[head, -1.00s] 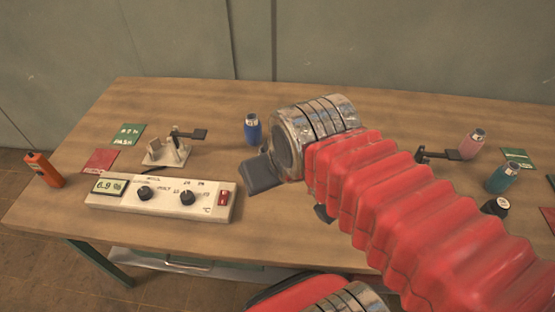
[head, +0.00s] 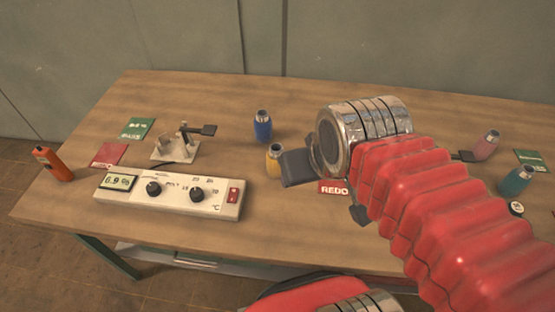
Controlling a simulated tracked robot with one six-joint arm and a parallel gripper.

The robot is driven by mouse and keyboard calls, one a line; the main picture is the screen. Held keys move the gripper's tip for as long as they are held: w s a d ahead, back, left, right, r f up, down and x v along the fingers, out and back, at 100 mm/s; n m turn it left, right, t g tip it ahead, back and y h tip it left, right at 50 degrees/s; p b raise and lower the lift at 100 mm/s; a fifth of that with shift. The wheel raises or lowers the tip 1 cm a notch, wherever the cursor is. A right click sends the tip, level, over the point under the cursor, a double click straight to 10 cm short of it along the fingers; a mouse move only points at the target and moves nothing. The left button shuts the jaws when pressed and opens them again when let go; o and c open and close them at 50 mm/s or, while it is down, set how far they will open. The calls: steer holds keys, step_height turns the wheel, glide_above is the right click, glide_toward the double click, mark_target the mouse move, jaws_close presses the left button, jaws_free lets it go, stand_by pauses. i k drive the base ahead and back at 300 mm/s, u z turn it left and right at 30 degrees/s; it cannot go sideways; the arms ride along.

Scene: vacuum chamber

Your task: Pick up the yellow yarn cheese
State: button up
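A small yellow bottle-shaped thing (head: 274,158) with a metallic top stands upright on the table, left of my gripper; it is the only yellow object I see, taken as the yellow yarn cheese. My gripper (head: 329,191) is above the table, just right of it. Its two dark fingers are apart, with table and part of a red card showing between them, and nothing seen held. The left finger appears close beside the yellow thing; I cannot tell whether they touch.
A blue bottle (head: 262,126) stands behind the yellow one. A white control box (head: 172,193) lies front left, with a metal stand (head: 177,148) behind it. A red REDO card (head: 333,187) lies under my gripper. Pink (head: 486,146) and teal (head: 516,181) bottles stand right.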

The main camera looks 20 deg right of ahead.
mark_target(273, 169)
steer(key=u, duration=0.35)
steer(key=k, duration=0.9)
steer(key=u, duration=0.55)
steer(key=k, duration=0.45)
steer(key=u, duration=0.4)
steer(key=i, duration=1.25)
steer(key=z, duration=0.55)
steer(key=i, duration=0.55)
steer(key=z, duration=0.35)
